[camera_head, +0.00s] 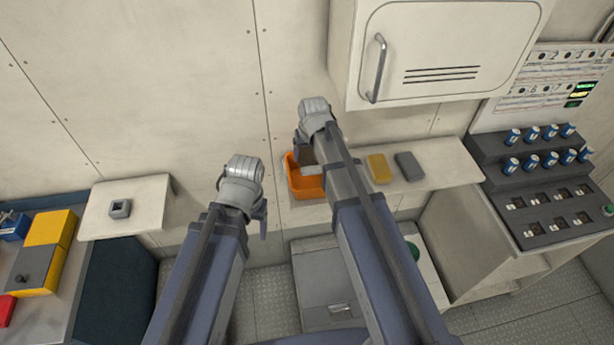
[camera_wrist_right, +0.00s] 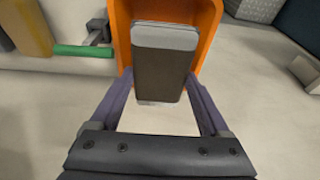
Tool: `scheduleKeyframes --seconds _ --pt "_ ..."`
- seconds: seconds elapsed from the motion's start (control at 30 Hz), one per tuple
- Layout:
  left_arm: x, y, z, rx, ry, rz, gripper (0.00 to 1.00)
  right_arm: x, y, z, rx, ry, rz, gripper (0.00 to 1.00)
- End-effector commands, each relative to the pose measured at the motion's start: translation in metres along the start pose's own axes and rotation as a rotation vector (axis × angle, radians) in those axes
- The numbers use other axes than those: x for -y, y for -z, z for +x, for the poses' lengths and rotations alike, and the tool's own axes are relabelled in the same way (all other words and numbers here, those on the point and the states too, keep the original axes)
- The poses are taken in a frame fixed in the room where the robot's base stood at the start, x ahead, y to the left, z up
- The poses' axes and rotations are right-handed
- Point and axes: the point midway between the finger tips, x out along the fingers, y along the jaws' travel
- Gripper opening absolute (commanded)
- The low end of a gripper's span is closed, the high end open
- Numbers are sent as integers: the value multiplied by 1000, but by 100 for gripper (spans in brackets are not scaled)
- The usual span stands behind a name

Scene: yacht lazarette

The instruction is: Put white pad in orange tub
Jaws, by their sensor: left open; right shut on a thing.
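The orange tub (camera_head: 304,187) stands on the wall shelf, partly covered by my right arm in the head view. It also shows behind the held pad in the right wrist view (camera_wrist_right: 208,22). My right gripper (camera_wrist_right: 160,98) is shut on a pad, which I take to be the white pad (camera_wrist_right: 165,36); it has a pale grey end and a dark brown broad face. The pad is upright at the tub's opening; whether it touches the tub's floor cannot be told. My left gripper (camera_head: 262,218) is open and empty, left of the tub.
A yellow pad (camera_head: 379,168) and a grey pad (camera_head: 409,166) lie on the shelf (camera_head: 450,165) right of the tub. A white cabinet (camera_head: 440,50) hangs above. A small shelf (camera_head: 150,200) with a grey square piece (camera_head: 120,209) is at left.

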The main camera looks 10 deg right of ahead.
Motion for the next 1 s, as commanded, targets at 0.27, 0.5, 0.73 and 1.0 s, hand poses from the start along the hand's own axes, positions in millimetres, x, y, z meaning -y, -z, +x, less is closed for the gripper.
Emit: scheduleKeyframes --seconds 0.27,0.5,0.73,1.0 --pt "-2 1 18 0 1 3 69 0 -5 18 0 0 1 19" --pt "-5 3 56 0 2 11 69 0 -15 54 0 -1 1 19" --pt "-6 4 63 0 2 11 69 0 -17 61 0 -1 1 19" --pt "-8 5 82 0 2 10 69 0 -22 80 0 -1 1 19"
